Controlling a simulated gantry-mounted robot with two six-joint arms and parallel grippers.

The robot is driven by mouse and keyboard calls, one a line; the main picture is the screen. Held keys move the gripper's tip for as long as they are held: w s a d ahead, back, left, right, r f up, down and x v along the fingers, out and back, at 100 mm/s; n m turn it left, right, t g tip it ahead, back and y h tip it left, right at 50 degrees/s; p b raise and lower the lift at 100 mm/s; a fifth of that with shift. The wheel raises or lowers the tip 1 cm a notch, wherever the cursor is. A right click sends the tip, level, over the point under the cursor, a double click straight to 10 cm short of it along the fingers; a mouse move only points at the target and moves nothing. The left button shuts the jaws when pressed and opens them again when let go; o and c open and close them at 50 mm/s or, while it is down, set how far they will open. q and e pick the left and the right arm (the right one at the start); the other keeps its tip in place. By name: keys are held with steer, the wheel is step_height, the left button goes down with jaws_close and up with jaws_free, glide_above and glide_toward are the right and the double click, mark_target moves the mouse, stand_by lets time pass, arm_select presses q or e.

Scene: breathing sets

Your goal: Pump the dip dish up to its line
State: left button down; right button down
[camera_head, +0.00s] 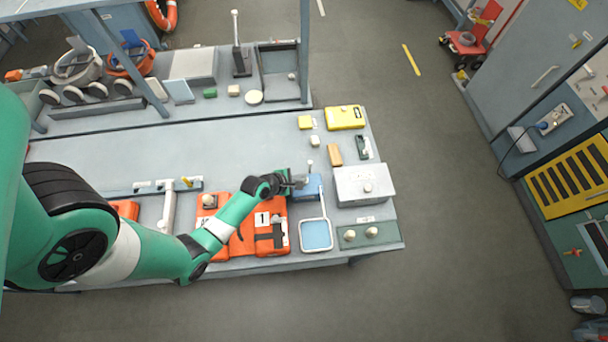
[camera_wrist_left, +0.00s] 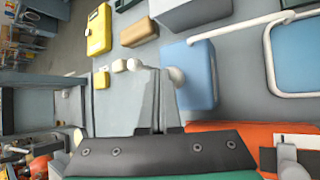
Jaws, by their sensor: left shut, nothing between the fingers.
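The dip dish (camera_head: 316,235) is a white-rimmed square near the table's front edge, with a blue inside; I cannot make out a line in it. It also shows in the left wrist view (camera_wrist_left: 270,62). Behind it sits a blue box (camera_head: 311,190), also in the left wrist view (camera_wrist_left: 203,70), with a white pipe (camera_head: 323,205) running toward the dish. A pale knob (camera_head: 310,163) stands by the box's back edge. My left gripper (camera_head: 299,182) is shut and empty at the box's left side, its fingertips (camera_wrist_left: 158,72) close to pale round knobs; contact is unclear. My right gripper is out of view.
Orange cases (camera_head: 262,226) lie left of the dish. A light metal box (camera_head: 362,186) stands right of the blue box, and a green plate with two knobs (camera_head: 368,235) lies in front of it. A yellow case (camera_head: 345,117) and small blocks lie behind.

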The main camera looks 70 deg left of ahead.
arm_select(q)
steer(key=shift+f+b, duration=0.45)
steer(key=shift+f, duration=0.2)
stand_by(0.3)
steer(key=shift+r+p, duration=1.45)
steer(key=shift+p, duration=0.1)
step_height(320, 180, up, 5)
steer(key=p, duration=0.5)
steer(key=shift+r, duration=0.1)
